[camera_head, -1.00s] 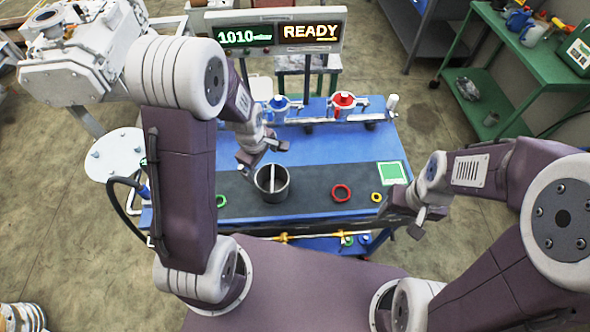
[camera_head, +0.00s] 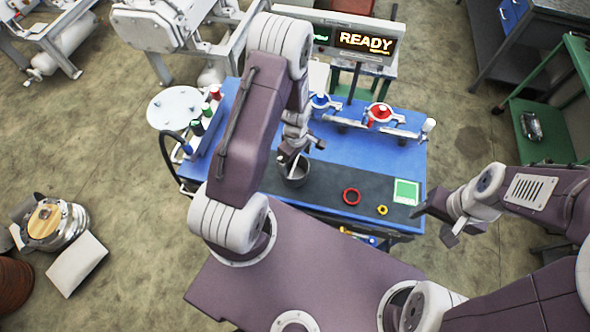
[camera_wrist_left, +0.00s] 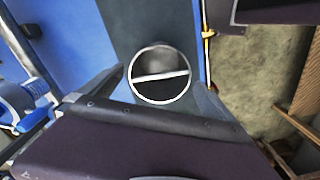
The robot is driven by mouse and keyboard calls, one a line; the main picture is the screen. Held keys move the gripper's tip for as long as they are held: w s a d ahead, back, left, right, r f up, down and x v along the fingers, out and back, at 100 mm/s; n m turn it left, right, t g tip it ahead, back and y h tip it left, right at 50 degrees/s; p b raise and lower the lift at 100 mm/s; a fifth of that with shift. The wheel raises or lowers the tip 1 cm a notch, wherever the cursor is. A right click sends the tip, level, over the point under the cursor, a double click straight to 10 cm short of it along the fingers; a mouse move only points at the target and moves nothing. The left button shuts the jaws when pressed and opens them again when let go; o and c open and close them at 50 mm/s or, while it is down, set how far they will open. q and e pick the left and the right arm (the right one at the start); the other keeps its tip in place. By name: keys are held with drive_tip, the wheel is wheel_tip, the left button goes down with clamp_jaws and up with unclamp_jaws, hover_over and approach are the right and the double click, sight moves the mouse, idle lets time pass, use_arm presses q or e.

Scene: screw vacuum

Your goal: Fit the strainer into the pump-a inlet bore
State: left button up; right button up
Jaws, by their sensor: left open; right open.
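A grey cylindrical cup with a pale bar across its round top (camera_head: 296,180), which looks like the strainer, stands upright on the dark strip of the bench. It also shows in the left wrist view (camera_wrist_left: 160,75). My left gripper (camera_head: 291,160) is over the cup, open. In the left wrist view its two fingers (camera_wrist_left: 161,86) appear on either side of the rim; I cannot tell whether they touch it. My right gripper (camera_head: 436,220) is open and empty, off the bench's right end. I cannot make out the pump-a inlet bore.
On the blue bench (camera_head: 255,120) lie a red ring (camera_head: 351,189), a yellow ring (camera_head: 382,210) and a green-framed pad (camera_head: 406,192). Blue (camera_head: 320,101) and red (camera_head: 380,112) valves stand at the back, below the READY display (camera_head: 365,42). A white round table (camera_head: 178,107) stands at left.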

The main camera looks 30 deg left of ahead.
sight(294, 165)
use_arm(q)
drive_tip(key=shift+f, duration=0.25)
drive_tip(key=shift+a+f, duration=0.1)
drive_tip(key=f, duration=0.2)
drive_tip(key=f+p, duration=0.1)
drive_tip(key=f, duration=0.1)
drive_tip(key=shift+a+f+p, duration=0.2)
drive_tip(key=shift+f+p, duration=0.1)
drive_tip(key=shift+f, duration=0.05)
drive_tip(key=shift+w+f, duration=0.1)
drive_tip(key=shift+f, duration=0.05)
drive_tip(key=c, duration=1.3)
